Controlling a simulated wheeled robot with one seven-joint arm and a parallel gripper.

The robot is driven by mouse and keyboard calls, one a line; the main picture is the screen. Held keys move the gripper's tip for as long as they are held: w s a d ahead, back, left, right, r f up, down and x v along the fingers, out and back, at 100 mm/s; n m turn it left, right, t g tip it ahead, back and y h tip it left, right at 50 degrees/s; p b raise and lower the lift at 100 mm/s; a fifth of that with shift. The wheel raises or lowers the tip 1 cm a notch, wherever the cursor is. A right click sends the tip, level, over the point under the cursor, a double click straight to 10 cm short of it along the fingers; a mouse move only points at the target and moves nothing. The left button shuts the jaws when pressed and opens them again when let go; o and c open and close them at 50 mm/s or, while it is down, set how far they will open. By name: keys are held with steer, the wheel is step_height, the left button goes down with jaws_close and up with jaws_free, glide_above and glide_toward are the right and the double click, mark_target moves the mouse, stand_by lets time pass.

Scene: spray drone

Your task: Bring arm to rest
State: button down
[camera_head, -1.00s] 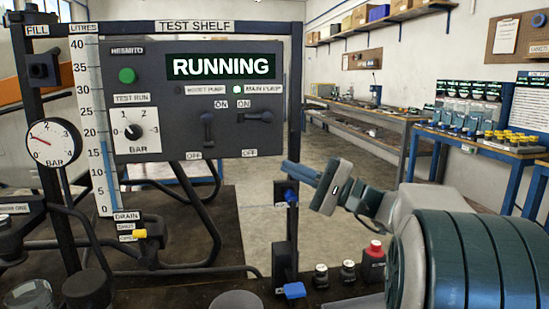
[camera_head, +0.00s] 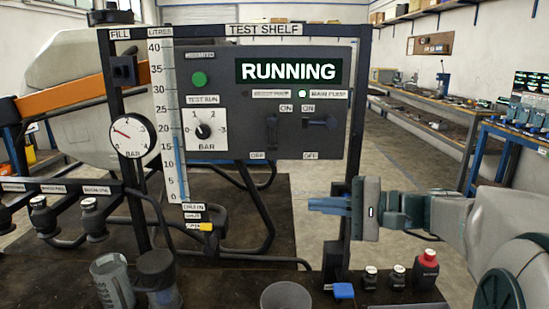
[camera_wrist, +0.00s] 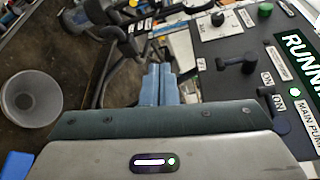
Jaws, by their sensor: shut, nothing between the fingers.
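My gripper (camera_head: 312,205) has blue fingers, held together and empty. It points left in the head view, in front of the right post of the test shelf and below the panel. The arm stretches in from the right edge. In the wrist view the closed fingers (camera_wrist: 158,72) point up the picture, left of the panel (camera_wrist: 225,60). The panel (camera_head: 230,62) reads RUNNING in the head view. The test-run dial (camera_head: 204,131) sits at the left.
A grey cup (camera_head: 286,297) stands on the bench below my gripper. A clear jar (camera_head: 113,280) and pipes are at the left. Free floor shows behind the shelf's right post.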

steer(key=s+f+n+g+h+p, duration=0.2)
steer(key=s+n+g+h+p, duration=0.25)
steer(key=s+h+p, duration=0.75)
steer(key=s+d+r+n+h+p, duration=0.2)
steer(key=s+d+h+p, duration=0.1)
steer(key=p, duration=0.3)
steer(key=shift+s+d+n+t, duration=0.35)
steer(key=shift+s+d+t, duration=0.1)
steer(key=shift+s+d, duration=0.35)
